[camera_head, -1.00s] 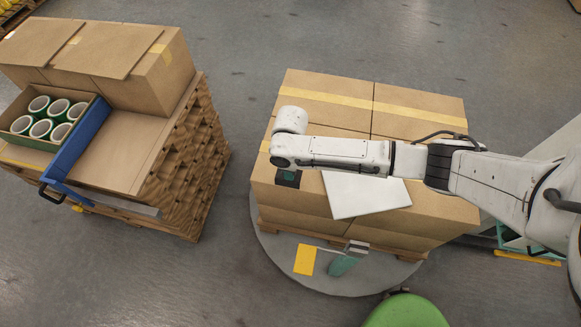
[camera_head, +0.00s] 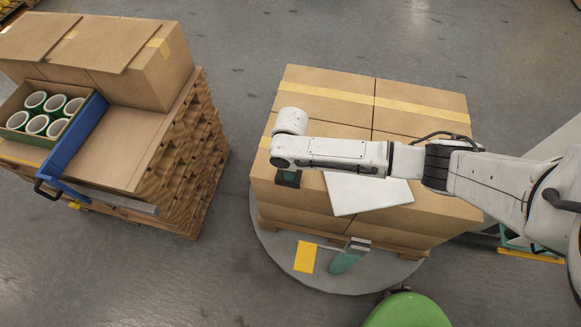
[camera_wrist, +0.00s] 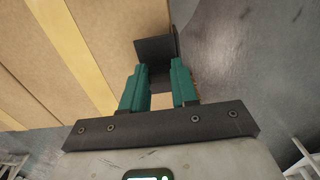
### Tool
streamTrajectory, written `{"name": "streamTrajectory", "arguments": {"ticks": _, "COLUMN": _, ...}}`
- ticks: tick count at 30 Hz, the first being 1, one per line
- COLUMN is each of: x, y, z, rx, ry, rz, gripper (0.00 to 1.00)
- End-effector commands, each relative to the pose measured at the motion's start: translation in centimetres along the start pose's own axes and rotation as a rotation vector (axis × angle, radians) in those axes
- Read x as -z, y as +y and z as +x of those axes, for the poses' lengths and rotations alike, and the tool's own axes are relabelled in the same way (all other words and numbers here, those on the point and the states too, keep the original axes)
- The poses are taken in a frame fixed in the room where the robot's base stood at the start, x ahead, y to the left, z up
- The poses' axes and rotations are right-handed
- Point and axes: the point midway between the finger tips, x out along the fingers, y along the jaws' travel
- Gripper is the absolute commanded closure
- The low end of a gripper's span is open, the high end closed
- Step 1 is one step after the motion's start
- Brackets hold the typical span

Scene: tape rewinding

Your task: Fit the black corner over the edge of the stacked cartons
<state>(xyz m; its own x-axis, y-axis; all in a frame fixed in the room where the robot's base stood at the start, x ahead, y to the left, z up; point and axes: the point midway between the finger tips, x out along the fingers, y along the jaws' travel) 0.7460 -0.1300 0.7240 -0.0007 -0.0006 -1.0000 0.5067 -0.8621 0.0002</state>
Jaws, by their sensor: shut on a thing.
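The black corner (camera_wrist: 155,48) shows in the wrist view beyond my green fingers. My gripper (camera_wrist: 160,85) is shut on it. The corner lies at the edge of the stacked cartons (camera_wrist: 60,65), partly over the brown cardboard and partly over the grey floor. I cannot tell whether it touches the cartons. In the head view, the stacked cartons (camera_head: 430,125) stand on a pallet, and my gripper (camera_head: 287,180) points down at their left front part, mostly hidden under my wrist.
The pallet stands on a round grey turntable (camera_head: 265,235). A white sheet (camera_head: 365,195) lies on the cartons beside my wrist. A yellow plate (camera_head: 305,258) and a green post (camera_head: 348,258) are in front. At left, another loaded pallet (camera_head: 190,165) holds a box of tape rolls (camera_head: 45,112).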

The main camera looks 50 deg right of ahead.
Motion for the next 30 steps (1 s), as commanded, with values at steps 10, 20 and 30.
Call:
{"name": "streamTrajectory", "arguments": {"ticks": 10, "x": 0.01, "y": 0.01, "z": 0.91, "rx": 0.0, "ry": 0.0, "rz": 0.0, "gripper": 1.0}}
{"name": "streamTrajectory", "arguments": {"ticks": 20, "x": 0.01, "y": 0.0, "z": 0.88, "rx": 0.0, "ry": 0.0, "rz": 0.0, "gripper": 1.0}}
{"name": "streamTrajectory", "arguments": {"ticks": 30, "x": 0.02, "y": 0.01, "z": 0.87, "rx": 0.0, "ry": 0.001, "rz": 0.0, "gripper": 1.0}}
